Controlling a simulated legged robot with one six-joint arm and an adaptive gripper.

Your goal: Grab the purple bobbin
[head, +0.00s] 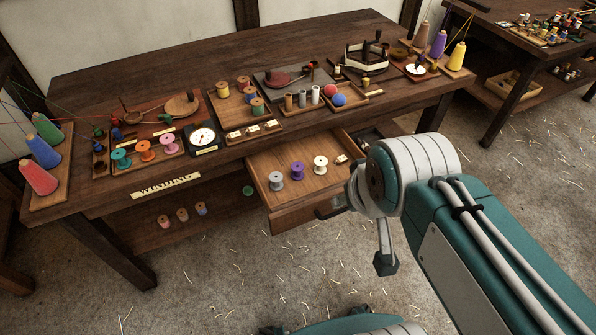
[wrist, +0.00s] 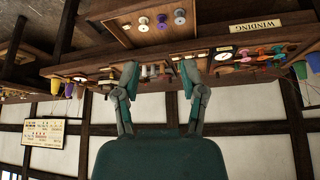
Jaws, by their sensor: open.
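The purple bobbin (head: 297,170) stands upright in the pulled-out wooden drawer (head: 262,158) under the bench top. A grey bobbin (head: 276,181) is to its left and a cream bobbin (head: 320,164) to its right, with small gaps between. In the wrist view, which is upside down, the purple bobbin (wrist: 162,20) shows near the top, between the cream and grey ones. My gripper (wrist: 159,70) is open, its two fingers spread apart with nothing held, and apart from the bobbin. In the head view my arm is right of the drawer; the fingers are not clearly seen there.
The winding bench (head: 190,65) holds trays, spools and a dial (head: 203,138) above the drawer. Teal, orange and pink bobbins stand in a tray (head: 130,166) at left. A low shelf (head: 165,236) holds more spools.

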